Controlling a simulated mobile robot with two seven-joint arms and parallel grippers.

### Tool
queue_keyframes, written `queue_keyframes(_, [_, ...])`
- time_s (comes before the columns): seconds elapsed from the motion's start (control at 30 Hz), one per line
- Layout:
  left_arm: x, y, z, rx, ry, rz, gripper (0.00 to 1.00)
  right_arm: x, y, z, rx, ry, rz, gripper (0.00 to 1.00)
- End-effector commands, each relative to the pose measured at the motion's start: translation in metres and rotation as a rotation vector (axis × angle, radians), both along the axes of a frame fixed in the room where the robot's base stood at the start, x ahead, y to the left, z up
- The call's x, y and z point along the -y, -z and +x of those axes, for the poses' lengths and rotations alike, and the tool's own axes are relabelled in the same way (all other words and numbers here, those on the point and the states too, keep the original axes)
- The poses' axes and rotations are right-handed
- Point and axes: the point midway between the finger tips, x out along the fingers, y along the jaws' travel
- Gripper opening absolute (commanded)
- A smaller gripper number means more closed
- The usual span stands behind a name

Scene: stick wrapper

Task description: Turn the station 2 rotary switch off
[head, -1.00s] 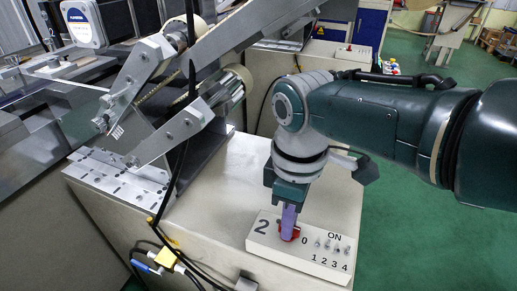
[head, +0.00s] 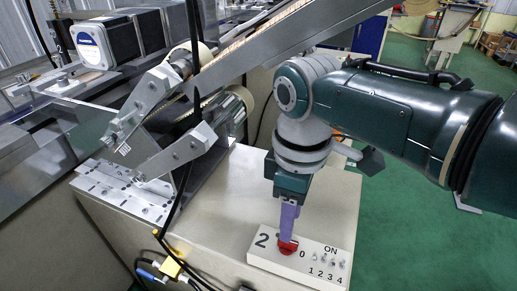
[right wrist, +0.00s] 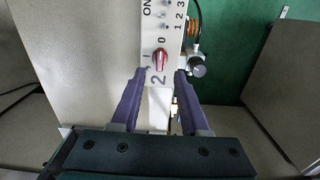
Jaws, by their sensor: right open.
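The station 2 control box (head: 262,257) is a white panel with a large 2, several small switches and a red rotary switch (head: 287,247). In the right wrist view the red rotary switch (right wrist: 160,60) lies between the 0 and 1 marks' area, and its long axis seems to run roughly toward the 0. The picture is too small to be sure of its exact setting. My right gripper (head: 288,236) points down at the switch. In the right wrist view my right gripper (right wrist: 160,73) is open, with one purple finger on each side of the switch and visible gaps. My left gripper is out of view.
The box sits at the front edge of a beige cabinet (head: 235,210). Metal rollers and brackets (head: 175,150) stand to the left, with black cables hanging by them. A black and silver knob (right wrist: 198,67) sits beside the box. Green floor (head: 410,235) is free at right.

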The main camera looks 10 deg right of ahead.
Motion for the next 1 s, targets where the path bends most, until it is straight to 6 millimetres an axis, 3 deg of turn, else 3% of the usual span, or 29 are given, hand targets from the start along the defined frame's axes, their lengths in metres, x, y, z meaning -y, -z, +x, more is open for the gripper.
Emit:
queue_keyframes(0.03, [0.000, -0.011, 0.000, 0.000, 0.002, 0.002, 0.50, 0.000, -0.016, 0.001, 0.003, 0.000, 0.001, 0.45])
queue_keyframes(0.23, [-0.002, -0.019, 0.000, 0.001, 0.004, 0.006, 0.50, 0.000, -0.039, 0.000, 0.001, 0.001, 0.000, 0.45])
queue_keyframes(0.7, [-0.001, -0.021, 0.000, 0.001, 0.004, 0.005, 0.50, -0.002, -0.041, -0.004, 0.002, 0.009, 0.008, 0.45])
queue_keyframes(0.87, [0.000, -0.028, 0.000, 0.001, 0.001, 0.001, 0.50, -0.010, -0.033, -0.032, 0.025, 0.084, 0.062, 0.45])
queue_keyframes(1.0, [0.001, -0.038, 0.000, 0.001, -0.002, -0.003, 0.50, -0.009, -0.033, -0.074, 0.070, 0.235, 0.123, 0.45])
